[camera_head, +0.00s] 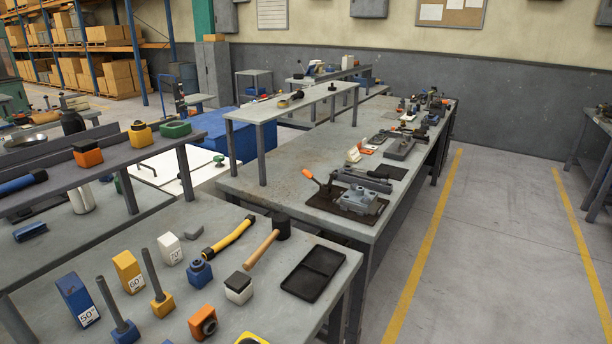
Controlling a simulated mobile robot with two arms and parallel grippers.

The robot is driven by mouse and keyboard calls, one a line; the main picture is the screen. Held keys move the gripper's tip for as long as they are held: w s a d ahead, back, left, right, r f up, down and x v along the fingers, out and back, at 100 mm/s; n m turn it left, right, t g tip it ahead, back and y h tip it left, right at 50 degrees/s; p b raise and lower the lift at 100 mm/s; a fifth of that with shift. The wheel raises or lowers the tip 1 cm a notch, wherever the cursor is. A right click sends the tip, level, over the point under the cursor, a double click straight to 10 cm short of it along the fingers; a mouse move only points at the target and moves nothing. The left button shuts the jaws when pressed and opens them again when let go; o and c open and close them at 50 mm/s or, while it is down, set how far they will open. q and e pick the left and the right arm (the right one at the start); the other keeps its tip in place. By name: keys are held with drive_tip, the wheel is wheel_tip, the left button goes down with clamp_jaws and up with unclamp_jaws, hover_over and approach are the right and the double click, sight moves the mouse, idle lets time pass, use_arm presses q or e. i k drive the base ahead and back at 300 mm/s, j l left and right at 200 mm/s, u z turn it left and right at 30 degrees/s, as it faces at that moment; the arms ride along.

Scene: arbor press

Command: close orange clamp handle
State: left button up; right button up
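An orange handle (308,175) stands up at a tilt on the left side of a grey metal fixture (357,199). The fixture sits on a black mat (318,204) near the front edge of the long grey workbench (275,185). A dark lever seems to run from the handle down to the mat; its joint is too small to make out. Neither of my grippers is in view.
A nearer table (205,250) holds a mallet (268,240), a black tray (314,272) and several coloured blocks. A raised shelf (290,106) stands on the workbench. Other tools lie farther back. The floor (470,260) to the right is clear, with yellow lines.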

sight(305, 172)
drive_tip(key=i+l, duration=0.2)
drive_tip(key=l, duration=0.2)
drive_tip(key=i+l, duration=0.25)
drive_tip(key=l, duration=0.15)
drive_tip(key=i+l, duration=0.2)
drive_tip(key=l, duration=0.2)
drive_tip(key=i+l, duration=0.2)
drive_tip(key=l, duration=0.2)
drive_tip(key=i+l, duration=0.25)
drive_tip(key=k+l+z, duration=0.05)
drive_tip(key=l, duration=0.1)
